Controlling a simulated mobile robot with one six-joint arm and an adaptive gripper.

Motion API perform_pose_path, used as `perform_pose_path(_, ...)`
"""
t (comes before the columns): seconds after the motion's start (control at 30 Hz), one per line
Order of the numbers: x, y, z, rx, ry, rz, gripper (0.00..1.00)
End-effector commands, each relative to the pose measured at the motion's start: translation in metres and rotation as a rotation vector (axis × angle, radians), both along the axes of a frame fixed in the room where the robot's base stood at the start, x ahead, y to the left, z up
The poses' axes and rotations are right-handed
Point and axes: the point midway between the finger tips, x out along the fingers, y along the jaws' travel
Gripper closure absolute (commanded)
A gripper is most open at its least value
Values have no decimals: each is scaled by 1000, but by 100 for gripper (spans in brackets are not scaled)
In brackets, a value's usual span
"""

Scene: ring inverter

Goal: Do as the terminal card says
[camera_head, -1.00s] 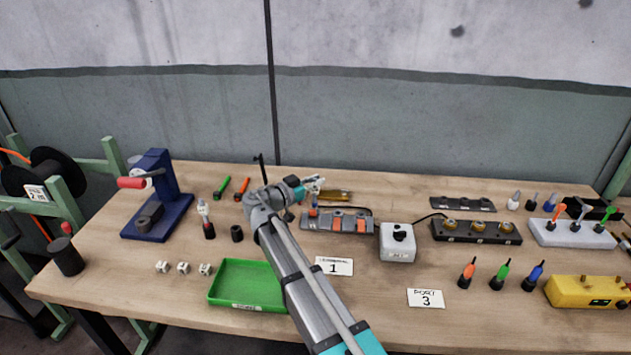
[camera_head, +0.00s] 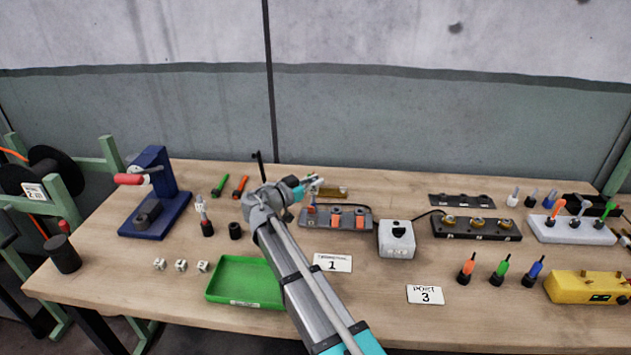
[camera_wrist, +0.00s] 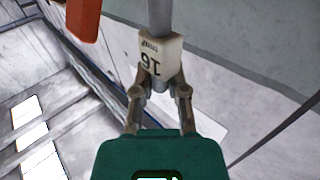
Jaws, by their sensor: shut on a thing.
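The terminal card (camera_head: 332,263), a white card reading "TERMINAL 1", lies on the bench in front of the grey terminal block (camera_head: 374,221). The block has orange levers (camera_head: 336,217). My gripper (camera_head: 314,187) is above the block's left end. In the wrist view my gripper (camera_wrist: 160,82) is shut on a white marked block (camera_wrist: 161,50) with a grey rod running from it. The block's marking is turned and hard to read. An orange piece (camera_wrist: 84,20) shows at the upper left there. I cannot tell whether the held piece touches the terminal block.
A second card (camera_head: 425,295) reads "PORT 3". A white box with a black knob (camera_head: 397,240) stands right of the block. A green tray (camera_head: 222,298), a blue press (camera_head: 158,200), white cubes (camera_head: 181,265) and a yellow box (camera_head: 590,290) are also on the bench. The front middle is fairly clear.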

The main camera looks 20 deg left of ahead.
Motion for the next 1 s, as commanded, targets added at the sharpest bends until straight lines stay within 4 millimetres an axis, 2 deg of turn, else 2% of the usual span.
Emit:
perform_pose_path(0.07, 3, 6, -2, 0, 2, 4, 100)
perform_pose_path(0.1, 4, 6, -2, 0, 2, 4, 76)
perform_pose_path(0.3, 4, 7, -1, 1, 2, 5, 42)
perform_pose_path(1.0, 4, 7, -1, 2, 1, 5, 42)
